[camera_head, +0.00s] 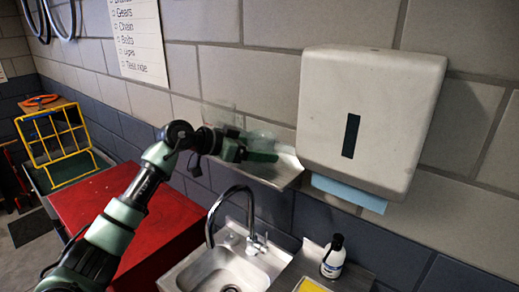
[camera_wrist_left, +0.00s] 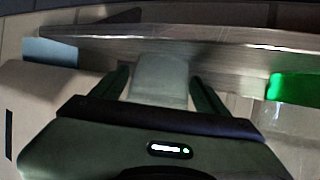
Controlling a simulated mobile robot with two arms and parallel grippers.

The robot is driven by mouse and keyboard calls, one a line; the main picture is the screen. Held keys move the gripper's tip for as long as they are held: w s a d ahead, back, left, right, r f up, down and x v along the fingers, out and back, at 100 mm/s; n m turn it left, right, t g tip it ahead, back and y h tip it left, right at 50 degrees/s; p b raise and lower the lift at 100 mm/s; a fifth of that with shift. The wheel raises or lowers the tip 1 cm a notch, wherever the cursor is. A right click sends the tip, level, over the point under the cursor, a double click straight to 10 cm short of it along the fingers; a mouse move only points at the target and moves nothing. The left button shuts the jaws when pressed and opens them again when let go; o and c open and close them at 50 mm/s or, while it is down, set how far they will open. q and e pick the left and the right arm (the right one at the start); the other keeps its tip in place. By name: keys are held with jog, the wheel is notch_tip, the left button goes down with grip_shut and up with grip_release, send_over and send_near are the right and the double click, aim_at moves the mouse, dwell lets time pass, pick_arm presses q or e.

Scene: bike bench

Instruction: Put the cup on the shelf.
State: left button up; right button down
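My left gripper (camera_head: 252,152) reaches in from the left to the small metal shelf (camera_head: 288,170) on the wall. In the left wrist view its two dark fingers (camera_wrist_left: 162,88) stand on either side of a pale grey cup (camera_wrist_left: 160,78) and appear to press on it. The shelf edge (camera_wrist_left: 190,36) runs across the top of that view, close to the cup. I cannot tell whether the cup touches the shelf. In the head view a faint translucent shape, perhaps the cup, shows by the gripper. My right gripper is not in view.
A white towel dispenser (camera_head: 372,110) with blue paper hangs right of the shelf. Below are a sink (camera_head: 228,270) with a tall curved faucet (camera_head: 212,218) and a bottle (camera_head: 334,258). A red cabinet (camera_head: 95,195) stands left. A bright green object (camera_wrist_left: 293,87) shows in the wrist view.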

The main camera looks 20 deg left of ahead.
pick_arm(q)
jog(key=shift+r, duration=0.15)
jog(key=shift+s+a, duration=0.15)
jog(key=shift+a, duration=0.1)
jog(key=b+v, duration=0.5)
jog(key=v, duration=0.6)
jog(key=shift+s+r, duration=0.2)
jog(key=shift+r, duration=0.05)
jog(key=shift+a, duration=0.1)
